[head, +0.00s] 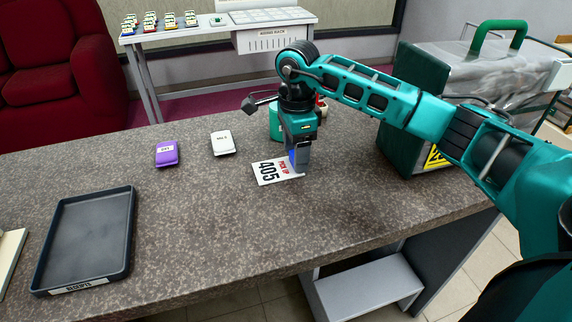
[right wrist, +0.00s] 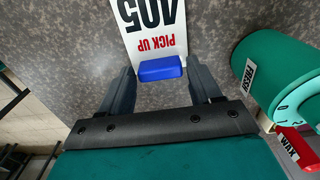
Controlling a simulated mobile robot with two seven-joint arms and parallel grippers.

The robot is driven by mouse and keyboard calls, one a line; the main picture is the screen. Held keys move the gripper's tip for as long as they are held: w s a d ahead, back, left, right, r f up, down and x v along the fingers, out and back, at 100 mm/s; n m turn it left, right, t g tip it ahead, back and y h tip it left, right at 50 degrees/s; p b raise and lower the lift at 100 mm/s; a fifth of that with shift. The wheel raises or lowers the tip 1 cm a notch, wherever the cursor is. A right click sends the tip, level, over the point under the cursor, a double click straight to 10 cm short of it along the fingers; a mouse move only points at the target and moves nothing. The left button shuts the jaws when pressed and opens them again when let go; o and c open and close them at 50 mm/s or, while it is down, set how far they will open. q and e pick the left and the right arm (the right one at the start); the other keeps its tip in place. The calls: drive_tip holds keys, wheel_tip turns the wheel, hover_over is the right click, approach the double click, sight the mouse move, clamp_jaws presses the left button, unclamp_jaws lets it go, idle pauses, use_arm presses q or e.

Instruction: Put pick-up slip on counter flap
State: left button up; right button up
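The pick-up slip (head: 268,173), a white card printed "PICK UP 405", lies on the speckled counter; it also shows in the right wrist view (right wrist: 150,25). A blue block (right wrist: 160,68) sits at its near edge. My right gripper (head: 299,170) points down at the slip's right end. In the right wrist view its fingers (right wrist: 161,78) stand on either side of the blue block, with small gaps visible. A light grey panel (head: 368,290) sits below the counter's front edge; I cannot tell if it is the counter flap. My left gripper is not in view.
A green cylinder (right wrist: 275,85) and a red "WAX" item (right wrist: 292,147) stand close beside the right gripper. A large green case (head: 415,100) is at right. Purple (head: 166,153) and white (head: 222,143) tags and a dark tray (head: 85,240) lie left. The front middle counter is clear.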

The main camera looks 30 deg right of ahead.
drive_tip(key=c, duration=0.8)
drive_tip(key=shift+r, duration=0.1)
drive_tip(key=shift+r+p, duration=0.95)
drive_tip(key=shift+r, duration=9)
drive_tip(key=n, duration=0.9)
hover_over(280, 178)
wheel_tip(280, 178, down, 8)
drive_tip(key=s+a+f+n, duration=0.1)
drive_tip(key=a+f+n, duration=0.1)
drive_tip(key=n, duration=0.2)
drive_tip(key=s+a+f+n, duration=0.2)
drive_tip(key=f+n, duration=0.1)
drive_tip(key=s+a+f+n, duration=0.2)
drive_tip(key=f+n, duration=0.1)
drive_tip(key=n, duration=0.1)
drive_tip(key=shift+s+a+n, duration=0.1)
drive_tip(key=shift+s+n, duration=0.1)
drive_tip(key=shift+n, duration=0.1)
